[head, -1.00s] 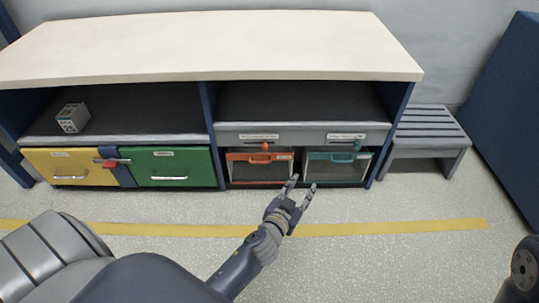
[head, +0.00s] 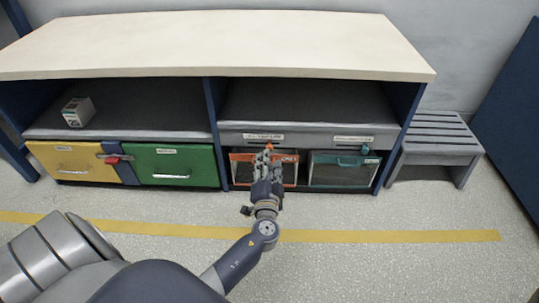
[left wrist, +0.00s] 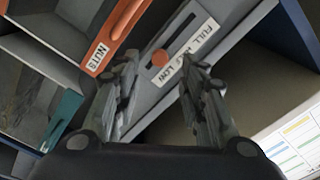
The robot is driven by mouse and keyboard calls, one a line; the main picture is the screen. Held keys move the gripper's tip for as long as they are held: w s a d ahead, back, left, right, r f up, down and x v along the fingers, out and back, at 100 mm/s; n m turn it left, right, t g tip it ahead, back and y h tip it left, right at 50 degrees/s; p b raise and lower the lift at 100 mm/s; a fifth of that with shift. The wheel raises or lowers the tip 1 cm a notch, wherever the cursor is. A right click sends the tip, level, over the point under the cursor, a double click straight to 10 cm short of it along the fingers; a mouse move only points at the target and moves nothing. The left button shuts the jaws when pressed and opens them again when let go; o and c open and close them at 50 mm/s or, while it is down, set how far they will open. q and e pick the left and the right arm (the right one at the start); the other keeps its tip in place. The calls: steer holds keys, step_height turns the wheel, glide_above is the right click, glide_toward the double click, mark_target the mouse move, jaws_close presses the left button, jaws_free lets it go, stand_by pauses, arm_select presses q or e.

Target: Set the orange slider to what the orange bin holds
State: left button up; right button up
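The orange slider's knob (left wrist: 160,58) sits in a dark slot on the grey shelf edge; it also shows in the head view (head: 270,146). Its label (left wrist: 189,53) reads FULL, HALF, LOW, and the knob is nearer the LOW end. My left gripper (left wrist: 158,72) is open, with a finger on each side of the knob; contact cannot be told. It also shows in the head view (head: 267,156), in front of the orange bin (head: 290,169). That bin's label in the left wrist view reads NUTS. Its fill level is not clear. My right gripper is out of view.
A teal bin (head: 342,171) with its teal slider knob (head: 365,149) is to the right. Yellow (head: 75,162) and green (head: 172,165) drawers are to the left. A small box (head: 78,111) sits on the left shelf. A grey bench (head: 438,137) stands at right.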

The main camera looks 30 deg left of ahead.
mark_target(269, 147)
arm_select(q)
steer(key=b+x, duration=0.1)
steer(key=x, duration=0.4)
steer(key=shift+w, duration=0.1)
jaws_close()
